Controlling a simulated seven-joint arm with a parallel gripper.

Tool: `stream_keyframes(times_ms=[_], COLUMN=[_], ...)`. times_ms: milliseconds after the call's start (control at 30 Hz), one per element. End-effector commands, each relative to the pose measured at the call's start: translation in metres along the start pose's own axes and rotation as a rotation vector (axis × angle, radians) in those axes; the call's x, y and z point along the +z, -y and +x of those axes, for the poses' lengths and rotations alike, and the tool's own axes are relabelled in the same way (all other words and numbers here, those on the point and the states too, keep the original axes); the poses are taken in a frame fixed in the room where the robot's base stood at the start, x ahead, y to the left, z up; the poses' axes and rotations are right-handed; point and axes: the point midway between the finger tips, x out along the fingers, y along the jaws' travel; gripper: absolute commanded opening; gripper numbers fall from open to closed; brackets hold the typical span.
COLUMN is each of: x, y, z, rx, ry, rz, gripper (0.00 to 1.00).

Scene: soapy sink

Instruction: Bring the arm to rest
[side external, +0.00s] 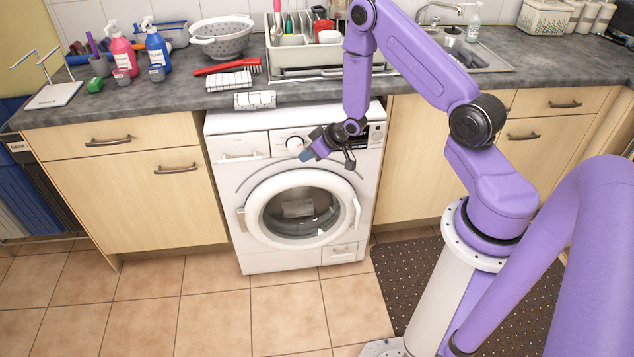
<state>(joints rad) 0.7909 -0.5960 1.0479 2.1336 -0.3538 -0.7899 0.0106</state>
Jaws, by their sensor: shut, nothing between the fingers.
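My gripper (308,154) hangs at the end of my purple arm, in front of the upper part of the white washing machine (257,176). It is shut, with nothing between its fingers, and it points down and to the left. It is near the machine's knob and above its round door. I cannot tell how wide the gap is between the gripper and the machine front.
The grey counter (180,96) carries pink (122,50) and blue (157,48) spray bottles, a colander (221,38), a red brush (226,67) and a dish rack (300,58). The tiled floor (230,320) is clear at front left.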

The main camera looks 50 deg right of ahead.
Motion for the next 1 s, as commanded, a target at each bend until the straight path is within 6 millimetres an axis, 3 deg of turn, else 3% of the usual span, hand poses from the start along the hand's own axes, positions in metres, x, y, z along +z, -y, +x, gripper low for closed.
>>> stream_keyframes(times_ms=[33, 200, 433, 700, 833, 1000], x=[-0.015, -0.04, -0.049, -0.025, -0.002, 0.031], y=[0.019, 0.08, 0.159, 0.226, 0.243, 0.247], z=[-0.008, -0.04, -0.107, -0.21, -0.265, -0.331], rx=[-0.02, -0.071, -0.135, -0.216, -0.259, -0.311], ry=[0.024, 0.134, 0.267, 0.417, 0.489, 0.582], rz=[-0.049, -0.182, -0.352, -0.546, -0.646, -0.774], gripper=[0.0, 0.0, 0.0, 0.0, 0.0, 0.0])
